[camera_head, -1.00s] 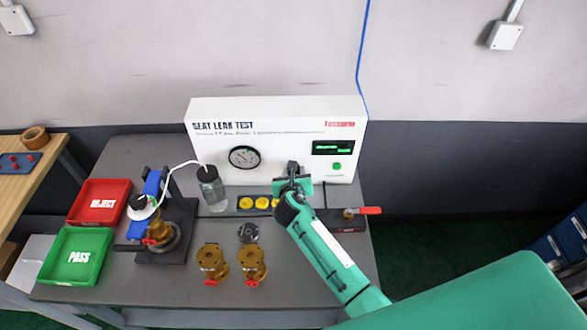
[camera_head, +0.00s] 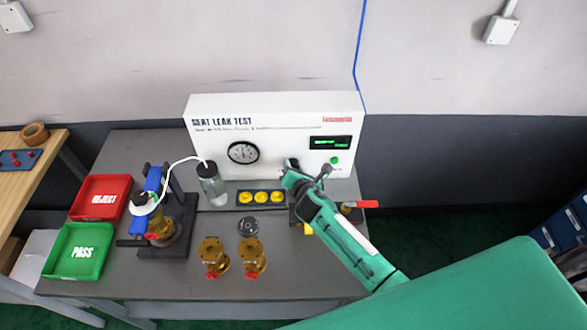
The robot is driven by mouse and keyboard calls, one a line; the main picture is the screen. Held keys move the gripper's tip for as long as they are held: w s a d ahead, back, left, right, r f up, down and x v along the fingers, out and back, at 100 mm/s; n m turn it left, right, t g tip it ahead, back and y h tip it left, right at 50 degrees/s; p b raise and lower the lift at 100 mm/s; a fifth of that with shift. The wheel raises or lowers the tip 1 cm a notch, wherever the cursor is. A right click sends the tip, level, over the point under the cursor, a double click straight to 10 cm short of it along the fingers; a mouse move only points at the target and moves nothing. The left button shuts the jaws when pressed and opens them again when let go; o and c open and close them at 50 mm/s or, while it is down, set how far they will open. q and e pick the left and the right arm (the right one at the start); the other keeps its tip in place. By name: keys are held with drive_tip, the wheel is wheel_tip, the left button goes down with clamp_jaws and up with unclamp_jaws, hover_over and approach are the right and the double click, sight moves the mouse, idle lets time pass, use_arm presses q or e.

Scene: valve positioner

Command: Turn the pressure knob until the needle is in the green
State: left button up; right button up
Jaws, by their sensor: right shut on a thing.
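The white seat leak test box (camera_head: 290,112) stands at the back of the grey bench. Its round black-rimmed gauge (camera_head: 243,152) is on the front panel, left of centre. The needle and any green band are too small to read. My right gripper (camera_head: 291,168) is at the lower middle of the panel, right of the gauge. It is shut on the pressure knob, which the gripper itself hides. My left gripper is out of view.
A clear bottle (camera_head: 212,187), a row of yellow caps (camera_head: 261,197) and two brass valves (camera_head: 212,257) stand near my right arm. A clamped valve stand (camera_head: 181,225), red tray (camera_head: 97,210) and green tray (camera_head: 60,262) are on the left. A red-handled part (camera_head: 360,204) lies right.

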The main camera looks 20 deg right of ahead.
idle(0.4)
drive_tip(key=o, duration=1)
drive_tip(key=shift+s, duration=0.1)
drive_tip(key=b+v, duration=0.1)
drive_tip(key=v, duration=0.5)
drive_tip(key=b+v, duration=0.1)
drive_tip(key=v, duration=0.6)
drive_tip(key=shift+s+d, duration=0.2)
drive_tip(key=shift+s, duration=0.15)
